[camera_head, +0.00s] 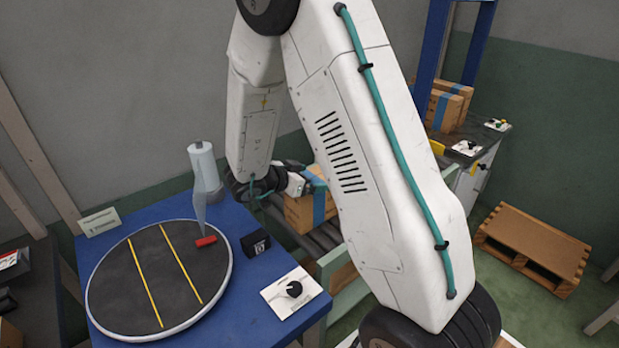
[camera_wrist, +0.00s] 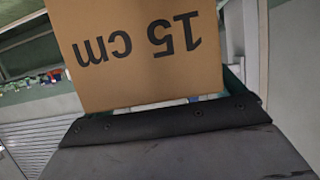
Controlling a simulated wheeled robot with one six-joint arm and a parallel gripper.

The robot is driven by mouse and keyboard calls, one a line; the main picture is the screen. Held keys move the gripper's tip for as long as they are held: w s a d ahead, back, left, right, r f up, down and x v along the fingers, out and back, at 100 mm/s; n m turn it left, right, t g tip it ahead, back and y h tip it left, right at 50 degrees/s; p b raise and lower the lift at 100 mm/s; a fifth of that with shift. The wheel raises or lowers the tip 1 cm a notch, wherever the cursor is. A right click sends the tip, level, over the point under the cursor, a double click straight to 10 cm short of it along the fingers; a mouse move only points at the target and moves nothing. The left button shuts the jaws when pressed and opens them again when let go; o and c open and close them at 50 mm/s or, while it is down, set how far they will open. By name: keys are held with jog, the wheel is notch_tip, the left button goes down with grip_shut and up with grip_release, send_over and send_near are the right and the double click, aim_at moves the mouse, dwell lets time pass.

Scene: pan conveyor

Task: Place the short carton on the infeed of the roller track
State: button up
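A brown carton with blue tape (camera_head: 300,214) is at my gripper, over the grey roller track (camera_head: 326,238), partly hidden behind my arm. In the wrist view the same carton (camera_wrist: 140,50) fills the upper middle, with "15 cm" printed upside down on its face. My gripper (camera_head: 312,184) reaches across the carton's top, with a teal finger against it. In the wrist view, teal edges show at both sides of the carton, and my gripper appears closed on it. I cannot tell whether the carton's bottom touches the rollers.
More cartons (camera_head: 443,110) stand on the line at the back right. A wooden pallet (camera_head: 532,246) lies on the floor at right.

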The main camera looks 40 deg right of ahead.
jog(key=shift+a+r, duration=0.15)
jog(key=shift+r, duration=0.1)
jog(key=v, duration=1.1)
jog(key=w+a+r+n+t+y, duration=0.5)
jog(key=w+r+t+y, duration=0.2)
jog(key=w+r+t, duration=0.25)
jog(key=s+a+r+n+y, duration=0.7)
jog(key=a+y, duration=0.1)
jog(key=s+d+f+n+g, duration=0.1)
jog(key=s+d+n+g, duration=0.1)
jog(key=s, duration=0.8)
jog(key=s+d+f+n+g+h, duration=0.1)
jog(key=s+d+g, duration=0.1)
jog(key=s, duration=0.7)
jog(key=s+d+n+g, duration=0.2)
jog(key=s+g, duration=0.2)
jog(key=s, duration=0.6)
jog(key=shift+s+d+f+n+g+h, duration=0.15)
jog(key=shift+s+f+n+g+h, duration=0.15)
jog(key=shift+f+g, duration=0.1)
